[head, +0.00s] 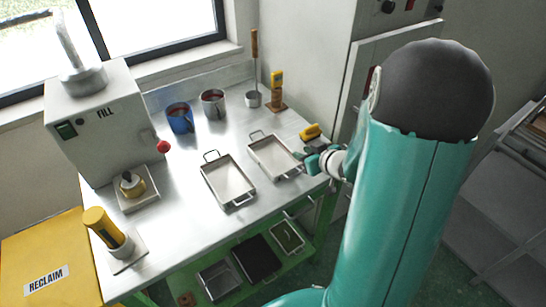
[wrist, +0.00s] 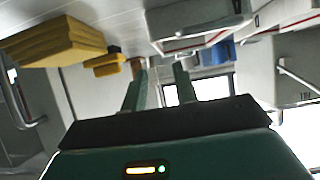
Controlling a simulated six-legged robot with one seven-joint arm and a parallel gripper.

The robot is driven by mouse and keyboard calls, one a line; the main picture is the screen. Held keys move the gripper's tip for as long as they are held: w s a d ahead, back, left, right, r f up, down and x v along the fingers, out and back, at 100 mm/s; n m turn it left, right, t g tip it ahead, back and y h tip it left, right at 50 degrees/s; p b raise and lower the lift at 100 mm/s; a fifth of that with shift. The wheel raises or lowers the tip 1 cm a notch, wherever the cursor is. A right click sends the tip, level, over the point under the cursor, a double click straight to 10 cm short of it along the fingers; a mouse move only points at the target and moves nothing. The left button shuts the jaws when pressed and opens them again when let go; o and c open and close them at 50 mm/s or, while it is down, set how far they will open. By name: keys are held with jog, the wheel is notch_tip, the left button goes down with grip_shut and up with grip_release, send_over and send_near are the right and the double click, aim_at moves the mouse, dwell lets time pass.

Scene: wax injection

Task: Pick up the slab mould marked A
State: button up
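Two shallow metal tray moulds with wire handles lie on the steel bench in the head view: one at the left (head: 229,203) and one further right (head: 259,142). I cannot read a letter A on either. My gripper (head: 309,161) is beside the right-hand end of the right mould; whether it touches its handle cannot be told. In the wrist view, which looks upside down, my gripper (wrist: 159,72) has two fingers apart with nothing seen between them. A pale metal tray (wrist: 195,14) shows at the top, beyond the fingertips.
A yellow block (head: 311,131) lies just behind my gripper; yellow pieces (wrist: 55,42) also show in the wrist view. A blue mug (head: 180,120), a metal mug (head: 213,103) and a ladle (head: 253,98) stand behind the moulds. The FILL machine (head: 110,135) is at left.

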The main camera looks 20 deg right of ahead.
aim_at(287, 147)
jog(key=x, duration=0.8)
jog(key=shift+w, duration=0.25)
grip_shut()
